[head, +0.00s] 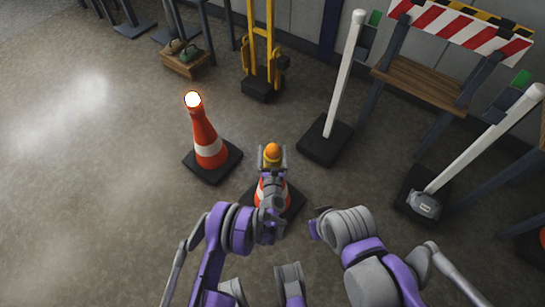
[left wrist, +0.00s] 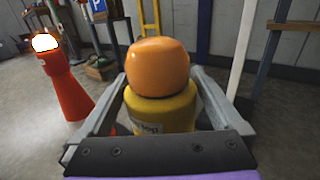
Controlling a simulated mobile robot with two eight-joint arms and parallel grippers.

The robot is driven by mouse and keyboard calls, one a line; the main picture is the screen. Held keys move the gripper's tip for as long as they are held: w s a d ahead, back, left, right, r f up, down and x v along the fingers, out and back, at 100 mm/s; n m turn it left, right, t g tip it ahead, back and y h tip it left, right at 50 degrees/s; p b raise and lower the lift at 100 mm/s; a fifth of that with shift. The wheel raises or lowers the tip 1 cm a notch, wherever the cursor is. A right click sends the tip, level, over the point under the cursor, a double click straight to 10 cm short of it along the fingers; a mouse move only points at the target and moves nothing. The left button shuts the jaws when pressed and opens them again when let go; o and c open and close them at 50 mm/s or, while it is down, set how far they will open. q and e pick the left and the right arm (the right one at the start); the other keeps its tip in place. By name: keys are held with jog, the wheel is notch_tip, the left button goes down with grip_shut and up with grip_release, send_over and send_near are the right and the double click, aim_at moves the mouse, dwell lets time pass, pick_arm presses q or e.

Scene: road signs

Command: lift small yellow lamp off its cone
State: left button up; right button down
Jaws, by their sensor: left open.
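The small yellow lamp (head: 271,155) has an orange dome and sits at the top of the nearer orange and white cone (head: 286,201). In the left wrist view the lamp (left wrist: 158,95) stands upright between the two fingers. My left gripper (head: 272,157) is open around the lamp, with one finger on each side. Whether the fingers touch it I cannot tell. The lamp's lower part and much of the cone are hidden by my gripper and arm. My right gripper (head: 318,223) is low to the right of the cone, apart from it; its jaws are not clear.
Another cone (head: 207,137) with a lit white lamp (head: 193,99) stands to the left. White posts (head: 345,75) on dark bases stand to the right, near a striped barrier (head: 460,25). A wooden crate (head: 188,67) and yellow stand (head: 262,50) are behind. The left floor is clear.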

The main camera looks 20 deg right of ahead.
pick_arm(q)
jog(key=shift+x, duration=0.85)
jog(key=c, duration=1.4)
jog(key=shift+r, duration=0.1)
notch_tip(320, 180, up, 10)
jog(key=shift+f+p, duration=0.1)
jog(key=shift+p, duration=0.9)
